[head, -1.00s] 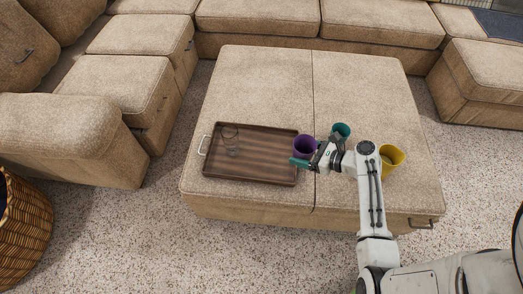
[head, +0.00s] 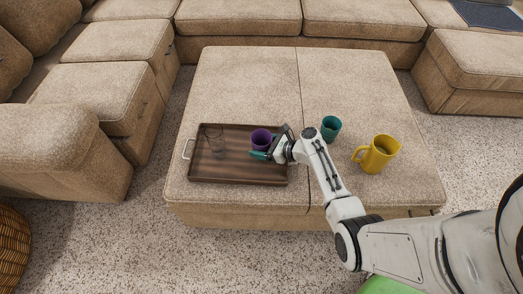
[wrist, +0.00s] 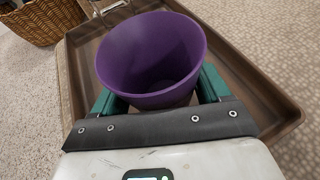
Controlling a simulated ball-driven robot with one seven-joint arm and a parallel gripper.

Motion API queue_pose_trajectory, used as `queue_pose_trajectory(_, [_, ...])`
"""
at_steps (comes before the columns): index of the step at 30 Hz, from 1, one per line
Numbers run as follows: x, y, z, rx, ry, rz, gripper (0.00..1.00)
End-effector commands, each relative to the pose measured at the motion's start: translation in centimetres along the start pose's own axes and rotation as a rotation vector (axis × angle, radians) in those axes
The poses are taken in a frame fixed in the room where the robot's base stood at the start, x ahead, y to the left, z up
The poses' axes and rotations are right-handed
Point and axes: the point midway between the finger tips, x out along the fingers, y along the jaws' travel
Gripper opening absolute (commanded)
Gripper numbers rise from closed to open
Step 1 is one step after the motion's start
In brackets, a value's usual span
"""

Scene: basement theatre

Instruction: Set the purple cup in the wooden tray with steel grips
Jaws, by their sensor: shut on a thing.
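The purple cup (head: 261,139) is upright and within the right part of the wooden tray's outline in the head view. In the wrist view the cup (wrist: 152,55) fills the space between the green fingers of my gripper (wrist: 160,92). My gripper (head: 262,153) is shut on the cup. The brown wooden tray (head: 238,172) lies on the ottoman, with a steel grip (head: 187,149) at its left end; it also shows under the cup in the wrist view (wrist: 262,98). I cannot tell whether the cup's base touches the tray floor.
A teal cup (head: 331,128) and a yellow pitcher (head: 378,154) stand on the ottoman (head: 245,85) right of the tray. A wicker basket (head: 12,248) is on the floor at left.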

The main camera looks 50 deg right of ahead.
Motion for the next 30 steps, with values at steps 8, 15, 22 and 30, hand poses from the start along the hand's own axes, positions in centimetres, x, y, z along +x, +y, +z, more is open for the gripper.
queue_pose_trajectory(8, [0.67, 0.05, -1.67, 0.001, 0.000, 0.001, 0.42])
queue_pose_trajectory(15, [0.75, 0.05, -1.94, 0.001, 0.000, 0.001, 0.77])
queue_pose_trajectory(22, [0.73, 0.05, -1.89, 0.001, 0.000, 0.001, 0.99])
queue_pose_trajectory(30, [0.65, 0.06, -1.70, 0.001, 0.000, 0.001, 1.00])
